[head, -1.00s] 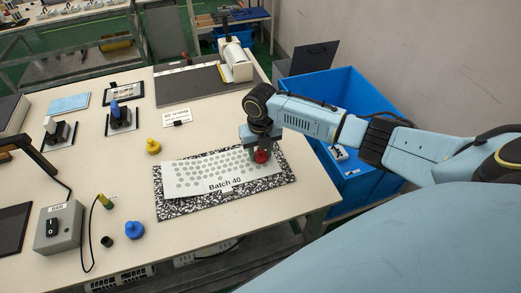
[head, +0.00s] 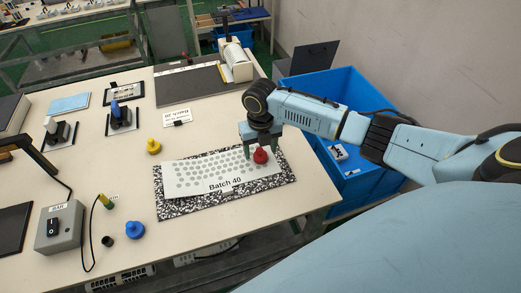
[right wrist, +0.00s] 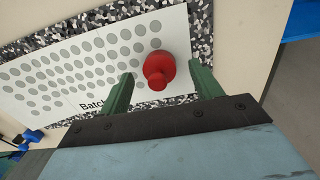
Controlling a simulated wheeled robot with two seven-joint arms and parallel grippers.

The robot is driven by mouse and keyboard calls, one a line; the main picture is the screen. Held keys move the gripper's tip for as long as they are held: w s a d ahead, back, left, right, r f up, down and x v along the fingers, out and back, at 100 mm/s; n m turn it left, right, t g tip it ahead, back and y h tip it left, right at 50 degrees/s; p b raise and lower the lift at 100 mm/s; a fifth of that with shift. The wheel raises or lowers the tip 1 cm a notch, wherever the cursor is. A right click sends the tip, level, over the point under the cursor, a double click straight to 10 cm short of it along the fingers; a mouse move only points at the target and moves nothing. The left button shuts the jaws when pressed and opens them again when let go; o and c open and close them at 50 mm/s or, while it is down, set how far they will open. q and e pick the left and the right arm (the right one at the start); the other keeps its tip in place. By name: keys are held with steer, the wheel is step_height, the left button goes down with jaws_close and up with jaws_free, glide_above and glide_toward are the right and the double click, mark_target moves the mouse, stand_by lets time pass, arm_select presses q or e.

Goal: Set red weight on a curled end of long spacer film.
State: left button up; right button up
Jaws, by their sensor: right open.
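The long spacer film (head: 210,176), white with rows of grey dots and marked "Batch 40", lies on a black-and-white speckled mat (head: 175,211). The red weight (head: 261,156) stands upright on the film's right end. It also shows in the right wrist view (right wrist: 158,70), where the film (right wrist: 70,62) under it looks close to flat. My right gripper (head: 262,149) is open, its green fingers on either side of the weight with gaps visible in the wrist view. My left gripper is not in view.
A yellow weight (head: 153,147) and a blue weight (head: 135,230) stand left of the mat. A grey switch box (head: 58,228) with a cable is at the front left. A blue bin (head: 375,185) stands beyond the table's right edge.

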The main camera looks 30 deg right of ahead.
step_height(320, 180, up, 12)
steer(key=p, duration=0.1)
stand_by(0.5)
